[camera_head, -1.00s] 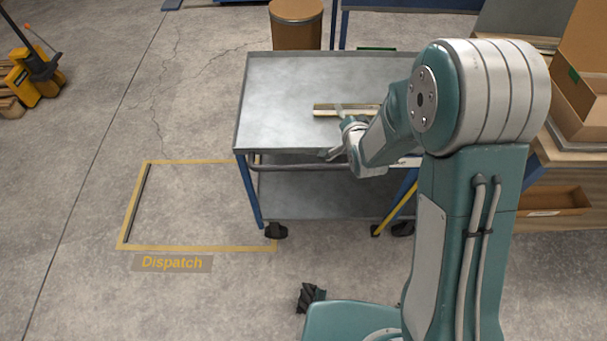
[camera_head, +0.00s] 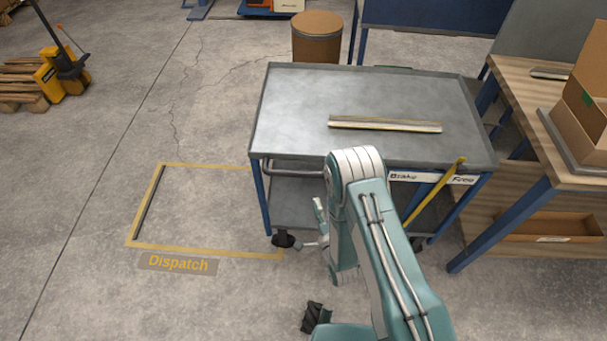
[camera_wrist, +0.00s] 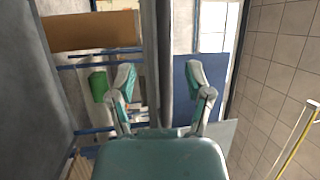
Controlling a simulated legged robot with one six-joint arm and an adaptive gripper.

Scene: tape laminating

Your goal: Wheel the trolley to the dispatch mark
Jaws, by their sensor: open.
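The trolley (camera_head: 265,115) has a grey top, blue legs and a lower shelf, and stands right of the dispatch mark (camera_head: 145,245), a yellow outline on the floor. Its near left caster (camera_head: 284,240) is close to the outline's right corner. A grey tubular handle (camera_head: 290,169) runs along its near side, partly behind my arm. My gripper (camera_head: 314,225) is open and empty, lower than the handle in the picture. In the wrist view my gripper (camera_wrist: 158,78) shows a grey bar (camera_wrist: 166,45) beyond its spread fingers.
A metal strip (camera_head: 385,124) lies on the trolley top. A workbench (camera_head: 550,120) with cardboard boxes stands close on the right. A brown drum (camera_head: 317,40) is behind the trolley. A yellow pallet truck (camera_head: 58,75) is far left.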

